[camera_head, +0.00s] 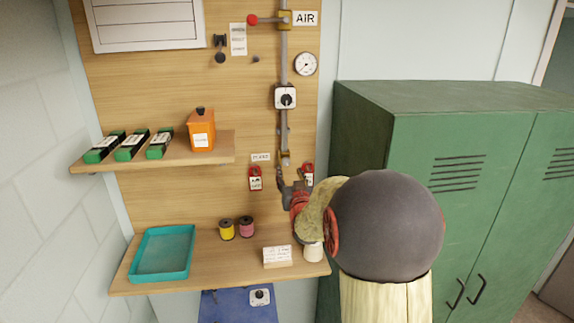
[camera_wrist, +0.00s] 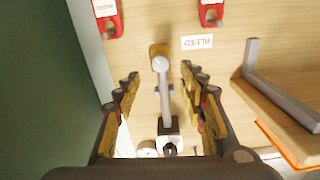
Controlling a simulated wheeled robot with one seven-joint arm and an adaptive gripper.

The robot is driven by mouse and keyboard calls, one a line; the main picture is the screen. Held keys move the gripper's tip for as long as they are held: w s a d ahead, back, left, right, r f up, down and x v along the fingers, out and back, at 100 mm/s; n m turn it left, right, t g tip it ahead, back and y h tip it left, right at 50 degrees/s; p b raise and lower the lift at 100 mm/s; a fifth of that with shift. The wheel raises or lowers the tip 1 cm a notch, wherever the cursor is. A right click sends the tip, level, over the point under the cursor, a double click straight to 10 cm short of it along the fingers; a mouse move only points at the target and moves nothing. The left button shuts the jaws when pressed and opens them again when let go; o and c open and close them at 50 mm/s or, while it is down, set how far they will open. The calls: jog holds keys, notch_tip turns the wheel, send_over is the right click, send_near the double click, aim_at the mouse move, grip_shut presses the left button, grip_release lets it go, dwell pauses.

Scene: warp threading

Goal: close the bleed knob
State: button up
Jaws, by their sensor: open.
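The bleed knob (camera_wrist: 159,60) shows in the wrist view as a round grey face on a brass fitting at the end of the grey pipe, beside the upside-down BLEED label (camera_wrist: 197,42). In the head view the same label (camera_head: 260,157) is left of the pipe's lower end (camera_head: 285,157). My gripper (camera_wrist: 160,75) is open and empty, with one finger on each side of the knob and gaps between. In the head view my gripper (camera_head: 291,184) is just below the pipe end, partly hidden by my arm. I cannot tell how far it stands from the knob.
Red padlock-like tags (camera_head: 255,179) (camera_head: 308,172) hang on both sides. A black rotary switch (camera_head: 286,97) and a gauge (camera_head: 305,64) are higher up. A shelf (camera_head: 221,148) is to the left, a lower shelf (camera_head: 207,245) below, and a green locker (camera_head: 450,140) to the right.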

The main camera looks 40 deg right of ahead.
aim_at(286, 163)
jog(key=shift+p+x, duration=0.65)
jog(key=shift+x, duration=2.85)
grip_shut()
